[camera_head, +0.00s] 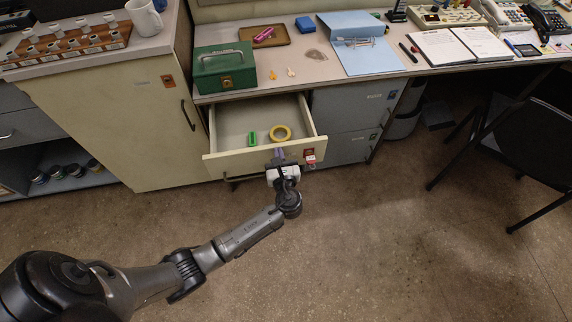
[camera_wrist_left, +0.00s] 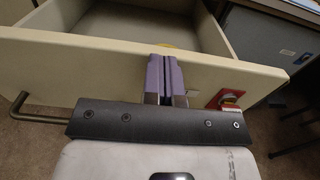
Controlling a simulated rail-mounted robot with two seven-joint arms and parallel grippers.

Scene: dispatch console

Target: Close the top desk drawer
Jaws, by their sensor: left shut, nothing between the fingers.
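The top desk drawer (camera_head: 228,159) is pulled out under the desk, with its cream front facing me. Inside it lie a yellow tape ring (camera_head: 280,133) and a green item (camera_head: 252,139). My left gripper (camera_head: 279,155) is shut and empty, with its fingertips at the drawer front, right of its middle. In the left wrist view the purple-padded fingers (camera_wrist_left: 165,78) are together against or just before the drawer's front panel (camera_wrist_left: 75,62); I cannot tell if they touch. A red tag or lock (camera_wrist_left: 228,99) sits to their right. My right gripper is not in view.
A green cash box (camera_head: 225,70) stands on the desk above the drawer. A grey cabinet (camera_head: 350,105) stands right of the drawer and a cream cupboard (camera_head: 150,120) left. A black chair (camera_head: 540,145) is at the right. The floor in front is clear.

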